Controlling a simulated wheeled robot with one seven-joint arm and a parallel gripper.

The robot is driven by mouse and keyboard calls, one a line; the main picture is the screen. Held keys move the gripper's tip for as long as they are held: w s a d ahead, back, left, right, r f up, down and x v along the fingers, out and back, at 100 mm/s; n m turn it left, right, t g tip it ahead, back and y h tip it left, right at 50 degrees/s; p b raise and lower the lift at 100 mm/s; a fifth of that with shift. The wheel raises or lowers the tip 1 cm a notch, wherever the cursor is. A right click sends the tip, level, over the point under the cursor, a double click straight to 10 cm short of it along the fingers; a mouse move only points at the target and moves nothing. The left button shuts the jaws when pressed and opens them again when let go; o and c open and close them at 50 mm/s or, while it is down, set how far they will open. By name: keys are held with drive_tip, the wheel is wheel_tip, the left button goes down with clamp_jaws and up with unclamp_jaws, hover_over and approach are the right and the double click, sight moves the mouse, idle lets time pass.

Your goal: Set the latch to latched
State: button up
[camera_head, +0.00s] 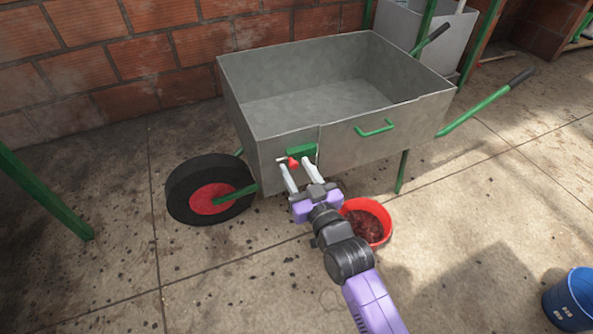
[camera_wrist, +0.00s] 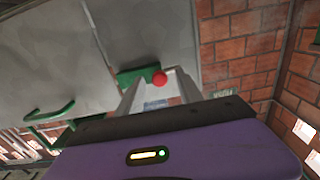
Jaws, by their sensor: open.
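The latch has a green plate (camera_head: 301,152) on the near side wall of a grey metal wheelbarrow (camera_head: 262,162). A red knob (camera_head: 293,163) sits at the plate's lower left. In the wrist view the green plate (camera_wrist: 133,75) and the red knob (camera_wrist: 159,78) show just past the fingertips. My gripper (camera_head: 297,165) is open, with its two pale fingers on either side of the knob. The knob lies between the fingers in the picture; I cannot tell whether either finger touches it. My gripper also shows in the wrist view (camera_wrist: 157,82).
A green handle (camera_head: 375,128) is on the same wall, to the right. The black wheel (camera_head: 185,192) stands at left. A red bucket (camera_head: 376,205) with dark red contents stands below, beside my arm. A blue bucket (camera_head: 572,298) is at lower right.

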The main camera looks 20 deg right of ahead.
drive_tip(key=shift+w, duration=0.25)
clamp_jaws()
idle(1.4)
